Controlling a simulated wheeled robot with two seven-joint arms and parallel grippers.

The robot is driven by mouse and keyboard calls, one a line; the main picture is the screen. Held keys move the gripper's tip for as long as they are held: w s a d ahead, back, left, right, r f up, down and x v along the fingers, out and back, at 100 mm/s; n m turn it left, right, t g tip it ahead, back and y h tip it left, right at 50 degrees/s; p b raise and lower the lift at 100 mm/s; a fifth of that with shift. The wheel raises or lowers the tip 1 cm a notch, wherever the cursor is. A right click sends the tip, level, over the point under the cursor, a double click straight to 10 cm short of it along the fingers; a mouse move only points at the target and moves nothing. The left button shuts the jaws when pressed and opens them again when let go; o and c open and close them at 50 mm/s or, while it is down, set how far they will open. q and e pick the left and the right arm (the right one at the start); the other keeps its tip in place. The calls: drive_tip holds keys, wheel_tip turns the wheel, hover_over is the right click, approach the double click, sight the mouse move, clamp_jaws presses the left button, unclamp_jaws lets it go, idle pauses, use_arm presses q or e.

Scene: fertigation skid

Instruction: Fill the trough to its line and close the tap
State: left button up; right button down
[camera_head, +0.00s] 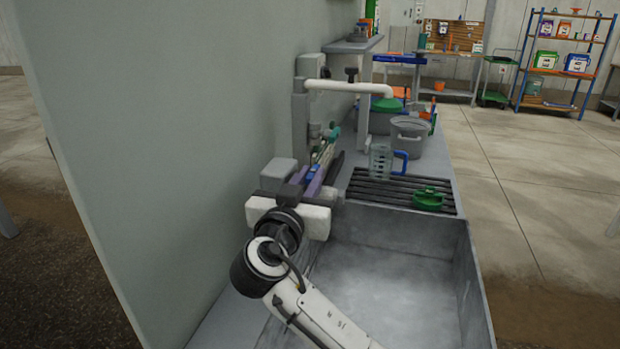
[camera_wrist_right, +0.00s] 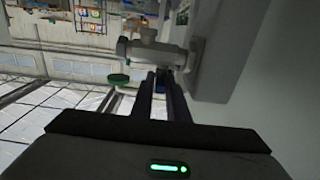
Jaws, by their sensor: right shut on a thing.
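The trough (camera_head: 365,290) is a grey basin at the bottom of the head view; its floor looks bare, and I cannot make out a fill line or water. My right gripper (camera_head: 327,150) reaches away along the wall beyond the trough's left side. In the right wrist view its two dark fingers (camera_wrist_right: 162,80) are closed on a small blue piece (camera_wrist_right: 160,87), mostly hidden between them. That piece sits just below a pale grey pipe fitting (camera_wrist_right: 150,50), which looks like the tap body. I cannot tell how far the tap is turned. My left gripper is not in view.
A slatted rack (camera_head: 385,190) behind the trough holds a green fitting (camera_head: 429,199) and a clear jug (camera_head: 381,161) with a blue handle. A grey bucket (camera_head: 408,138) stands behind. A white pipe (camera_head: 350,88) crosses above. A tall panel (camera_head: 180,140) stands close at left.

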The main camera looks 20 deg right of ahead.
drive_tip(key=shift+d+y, duration=0.1)
drive_tip(key=shift+y, duration=0.2)
drive_tip(key=shift+s+d+n+t+y, duration=0.1)
drive_tip(key=shift+n+t+y, duration=0.5)
drive_tip(key=shift+n+y, duration=0.1)
drive_tip(key=n+y+p, duration=0.1)
drive_tip(key=n+y, duration=0.1)
drive_tip(key=y, duration=0.2)
drive_tip(key=d+n+y+p, duration=0.1)
drive_tip(key=n+y, duration=0.2)
drive_tip(key=y, duration=0.1)
drive_tip(key=n+t+y+p, duration=0.1)
drive_tip(key=n+y, duration=0.2)
drive_tip(key=y, duration=0.1)
drive_tip(key=shift+d+r, duration=0.1)
drive_tip(key=shift+d, duration=0.2)
drive_tip(key=shift+d+n+g+y, duration=0.15)
drive_tip(key=shift+n+g+y, duration=0.35)
drive_tip(key=shift+n+y, duration=1.05)
drive_tip(key=shift+g+y, duration=0.4)
drive_tip(key=shift+y, duration=0.55)
